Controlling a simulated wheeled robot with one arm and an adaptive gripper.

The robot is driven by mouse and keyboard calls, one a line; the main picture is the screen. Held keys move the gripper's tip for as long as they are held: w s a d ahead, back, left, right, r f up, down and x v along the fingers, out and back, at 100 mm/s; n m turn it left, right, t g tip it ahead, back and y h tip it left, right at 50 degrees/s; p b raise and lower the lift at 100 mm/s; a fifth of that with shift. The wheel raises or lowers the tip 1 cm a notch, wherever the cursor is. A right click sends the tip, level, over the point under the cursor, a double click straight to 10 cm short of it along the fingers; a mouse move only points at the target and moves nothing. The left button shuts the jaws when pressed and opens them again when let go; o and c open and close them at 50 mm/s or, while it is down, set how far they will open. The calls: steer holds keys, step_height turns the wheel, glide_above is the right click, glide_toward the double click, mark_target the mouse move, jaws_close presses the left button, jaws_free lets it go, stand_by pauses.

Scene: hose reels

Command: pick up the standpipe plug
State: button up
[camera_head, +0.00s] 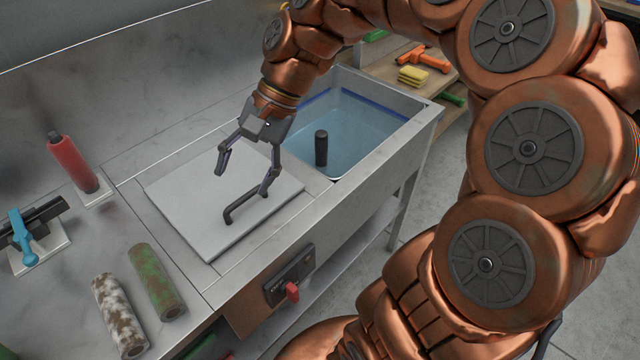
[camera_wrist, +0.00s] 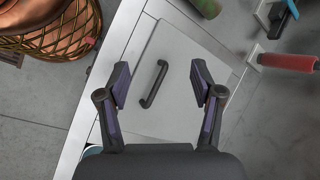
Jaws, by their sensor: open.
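A dark upright cylinder (camera_head: 321,148), which looks like the standpipe plug, stands in the water of the basin (camera_head: 372,148) in the head view. Its lower part is under water. It does not show clearly in the wrist view. My gripper (camera_head: 243,180) is open and empty to the left of the basin, over a pale square lid (camera_head: 185,205). A black bar handle (camera_head: 232,212) is on the lid. In the wrist view my gripper's fingers (camera_wrist: 160,78) are apart, with the handle (camera_wrist: 154,84) between them in the picture. I see no contact with it.
A red cylinder (camera_head: 72,162), a teal-handled tool (camera_head: 22,238) and green (camera_head: 156,282) and white-brown (camera_head: 118,315) rolls are on the left counter. A red-levered valve (camera_head: 291,285) is on the front face. Yellow sponges (camera_head: 413,76) and an orange tool (camera_head: 424,58) lie beyond the basin.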

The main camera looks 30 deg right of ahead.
steer(key=w+d+f+m+t+y+b, duration=0.25)
steer(key=w+d+m+b, duration=0.2)
steer(key=w, duration=0.25)
steer(key=m+t+b, duration=0.7)
steer(key=m+b, duration=0.3)
steer(key=m, duration=0.4)
glide_toward(322, 137)
steer(key=w+f, duration=0.3)
steer(key=shift+y, duration=0.45)
steer(key=shift+b+x, duration=0.8)
steer(key=shift+x, duration=3.15)
steer(key=shift+r, duration=0.2)
jaws_close()
